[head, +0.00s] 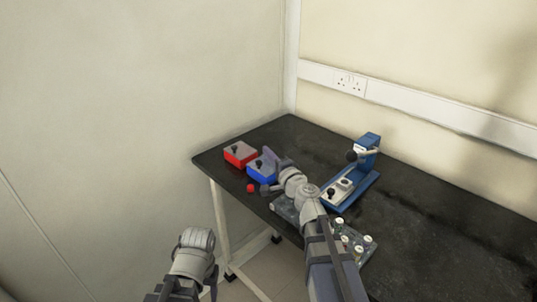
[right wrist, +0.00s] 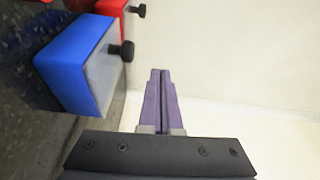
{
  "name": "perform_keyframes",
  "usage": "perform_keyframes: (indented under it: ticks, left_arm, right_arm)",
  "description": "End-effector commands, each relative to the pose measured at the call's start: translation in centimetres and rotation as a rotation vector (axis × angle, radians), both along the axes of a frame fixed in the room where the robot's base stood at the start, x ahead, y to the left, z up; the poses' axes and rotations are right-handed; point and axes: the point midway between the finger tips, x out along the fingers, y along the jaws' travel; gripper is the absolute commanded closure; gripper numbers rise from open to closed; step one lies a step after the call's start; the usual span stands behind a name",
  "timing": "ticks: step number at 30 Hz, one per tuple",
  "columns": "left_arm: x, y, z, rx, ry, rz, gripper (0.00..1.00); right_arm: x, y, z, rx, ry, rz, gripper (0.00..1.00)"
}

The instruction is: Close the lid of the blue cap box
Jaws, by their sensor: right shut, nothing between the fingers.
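The blue cap box (head: 261,170) stands on the black table near its left end. In the right wrist view the blue cap box (right wrist: 70,65) shows a grey lid (right wrist: 105,68) with a black knob (right wrist: 122,50); the lid appears to lie flat on the box. My right gripper (head: 271,153) is by the box in the head view and covers part of it. In the right wrist view its purple fingers (right wrist: 160,74) are together and empty, beside the box and apart from the knob. My left arm shows at the bottom, with its fingers out of view.
A red box (head: 240,153) with a black knob stands left of the blue one. A small red round thing (head: 250,188) is near the front edge. A blue device (head: 365,158) and a rack with several white-topped items (head: 355,245) stand to the right. The table's right side is clear.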

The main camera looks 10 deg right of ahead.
Motion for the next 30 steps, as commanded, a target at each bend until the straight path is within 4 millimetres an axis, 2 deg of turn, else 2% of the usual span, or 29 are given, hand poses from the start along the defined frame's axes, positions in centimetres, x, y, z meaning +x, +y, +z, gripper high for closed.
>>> perform_keyframes:
  ticks: [23, 30]
  left_arm:
    - [0.00, 0.00, -0.30, 0.000, 0.000, 0.000, 0.42]
    - [0.00, 0.00, 0.50, 0.000, 0.000, 0.000, 0.42]
  right_arm:
    - [0.00, 0.00, -0.30, 0.000, 0.000, 0.000, 1.00]
    - [0.00, -0.06, 0.51, 0.000, 0.000, 0.000, 1.00]
